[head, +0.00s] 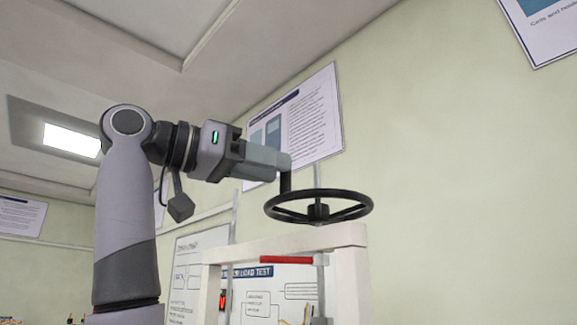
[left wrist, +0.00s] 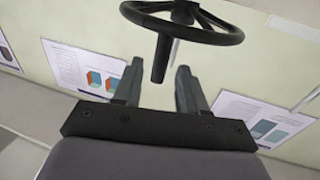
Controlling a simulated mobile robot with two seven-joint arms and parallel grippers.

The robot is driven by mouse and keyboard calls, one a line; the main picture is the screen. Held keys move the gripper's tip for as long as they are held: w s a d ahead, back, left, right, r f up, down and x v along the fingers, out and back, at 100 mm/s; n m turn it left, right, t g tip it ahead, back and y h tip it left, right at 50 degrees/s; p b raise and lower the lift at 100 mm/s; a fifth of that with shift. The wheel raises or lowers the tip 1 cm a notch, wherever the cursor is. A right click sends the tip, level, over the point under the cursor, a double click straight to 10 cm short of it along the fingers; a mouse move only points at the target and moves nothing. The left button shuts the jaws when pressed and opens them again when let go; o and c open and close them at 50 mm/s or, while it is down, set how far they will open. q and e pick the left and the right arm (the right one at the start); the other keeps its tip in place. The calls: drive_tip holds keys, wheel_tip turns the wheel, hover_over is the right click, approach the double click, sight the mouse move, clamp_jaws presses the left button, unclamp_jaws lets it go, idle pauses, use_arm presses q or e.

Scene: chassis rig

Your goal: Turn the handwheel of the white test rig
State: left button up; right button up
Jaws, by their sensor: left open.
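The black handwheel (head: 345,210) lies flat on top of the white test rig (head: 285,243), on a thin grey upright rod. A short black handle (head: 286,181) stands up from its left rim. My left gripper (head: 284,161) comes in from the left at the handle's upper end. In the left wrist view the handwheel (left wrist: 225,36) shows at the top, and the handle (left wrist: 159,62) reaches between the fingertips of my left gripper (left wrist: 160,67). The fingers are open, with a gap visible on both sides of the handle. My right gripper is not in view.
A red bar (head: 287,260) sits on the rig below its top beam. A load test board (head: 262,290) stands behind the rig's opening. Posters (head: 312,120) hang on the green wall behind. The air right of the handwheel is clear.

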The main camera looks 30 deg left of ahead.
sight(281, 194)
use_arm(q)
drive_tip(key=shift+p+x, duration=0.3)
drive_tip(key=shift+x, duration=1.45)
clamp_jaws()
drive_tip(key=shift+a, duration=0.2)
drive_tip(key=shift+w+a, duration=0.15)
drive_tip(key=shift+a, duration=0.1)
unclamp_jaws()
